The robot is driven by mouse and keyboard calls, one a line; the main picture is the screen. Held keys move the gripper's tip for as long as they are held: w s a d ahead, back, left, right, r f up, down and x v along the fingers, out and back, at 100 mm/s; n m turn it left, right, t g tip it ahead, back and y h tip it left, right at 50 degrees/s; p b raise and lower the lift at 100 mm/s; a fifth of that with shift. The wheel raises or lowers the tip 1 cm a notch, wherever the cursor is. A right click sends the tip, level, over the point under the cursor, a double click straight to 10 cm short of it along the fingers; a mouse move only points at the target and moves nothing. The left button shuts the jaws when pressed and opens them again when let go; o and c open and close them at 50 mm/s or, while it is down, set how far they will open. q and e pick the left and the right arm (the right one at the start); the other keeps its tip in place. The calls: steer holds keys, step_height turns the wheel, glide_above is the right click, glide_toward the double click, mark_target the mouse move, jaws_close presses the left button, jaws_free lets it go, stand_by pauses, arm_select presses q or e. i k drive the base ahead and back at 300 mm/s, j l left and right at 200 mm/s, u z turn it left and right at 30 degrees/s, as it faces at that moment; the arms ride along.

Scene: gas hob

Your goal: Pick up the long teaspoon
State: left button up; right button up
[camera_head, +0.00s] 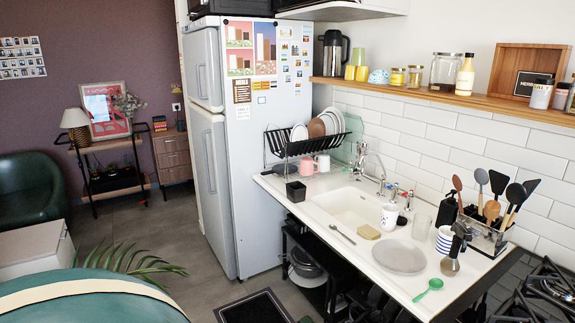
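A long, thin grey spoon (342,234), which looks like the long teaspoon, lies on the white counter (375,268) near its front edge. It is in front of the sink and left of a yellow sponge. A green spoon or scoop (429,289) lies farther right, near the counter's front edge. Neither of my grippers shows in the head view, so I cannot see their state.
A yellow sponge (368,232) and a grey plate (399,257) lie near the spoon. A fridge (262,150) stands left.

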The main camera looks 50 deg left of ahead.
mark_target(332, 228)
steer(key=u, duration=1.25)
